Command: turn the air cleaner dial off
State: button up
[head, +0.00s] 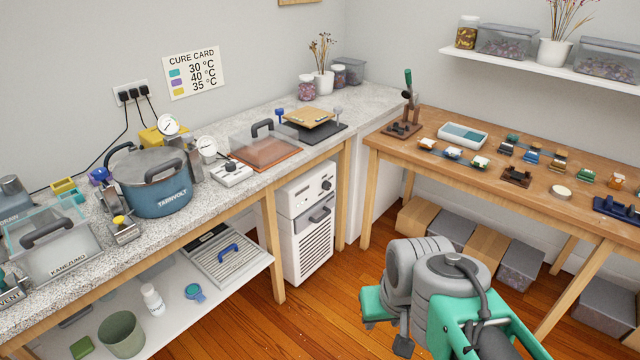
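The air cleaner appears to be the white box-shaped unit (309,240) on the floor under the left bench, with a slatted grille low on its front. A small dark round dial (326,185) sits on its upper front panel; its pointer is too small to read. A dark grey handle (320,214) is below the dial. My arm is folded at the lower right, in front of the unit and apart from it. What seems to be my gripper (403,345) shows only as a dark tip below the green and grey links; its fingers are mostly hidden.
The left bench (225,200) overhangs the unit, with a wooden leg (273,255) left of its front and another (343,195) to the right. A lower shelf (180,320) is on the left. Wooden floor (330,300) is clear before the unit. A wooden table (480,185) stands right.

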aim_at(327, 185)
jog(key=z, duration=0.95)
jog(key=i, duration=2.4)
jog(key=u, duration=3)
